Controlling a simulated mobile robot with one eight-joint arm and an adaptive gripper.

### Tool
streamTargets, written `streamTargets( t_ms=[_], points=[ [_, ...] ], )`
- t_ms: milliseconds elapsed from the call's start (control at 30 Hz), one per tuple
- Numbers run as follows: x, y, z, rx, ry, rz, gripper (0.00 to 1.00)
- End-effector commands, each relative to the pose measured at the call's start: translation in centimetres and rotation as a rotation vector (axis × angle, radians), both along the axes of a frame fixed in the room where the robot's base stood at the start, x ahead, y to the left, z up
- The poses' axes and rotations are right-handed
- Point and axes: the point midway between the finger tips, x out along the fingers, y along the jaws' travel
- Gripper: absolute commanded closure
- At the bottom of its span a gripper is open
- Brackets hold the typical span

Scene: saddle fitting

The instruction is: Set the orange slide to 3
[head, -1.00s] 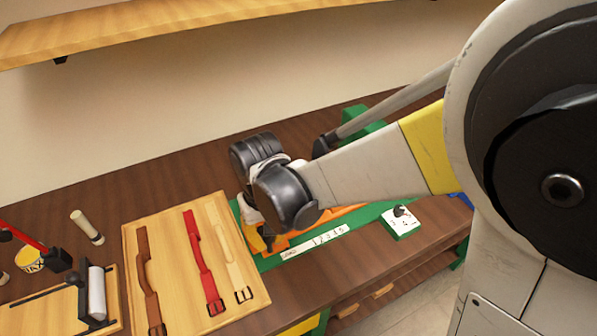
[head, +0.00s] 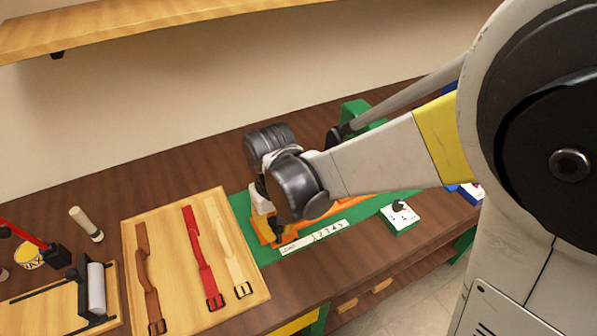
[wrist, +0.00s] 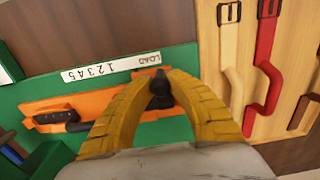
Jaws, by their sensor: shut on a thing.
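The orange slide (wrist: 148,76) lies on a green base (wrist: 190,75), beside a white scale strip (wrist: 100,67) marked LOAD and 1 to 5. My gripper (wrist: 160,92) is shut on the slide's black knob (wrist: 160,86), with its yellow fingers on both sides of it. The knob stands by the LOAD end of the strip, away from the 3. In the head view my gripper (head: 276,230) hides much of the slide; an orange part (head: 345,205) shows to its right, and the strip (head: 313,237) lies in front.
A wooden board (head: 175,275) with brown, red and cream straps lies left of the base. A white-topped dial block (head: 400,216) stands to the right. A black handle (wrist: 55,117) sits on the orange part in the wrist view. A shelf (head: 150,25) hangs above.

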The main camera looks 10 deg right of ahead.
Motion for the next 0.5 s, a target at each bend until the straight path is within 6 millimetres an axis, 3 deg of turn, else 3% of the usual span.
streamTargets(
  t_ms=[500],
  points=[
    [0.7,-1.9,0.0,0.000,0.000,-0.001,0.96]
  ],
)
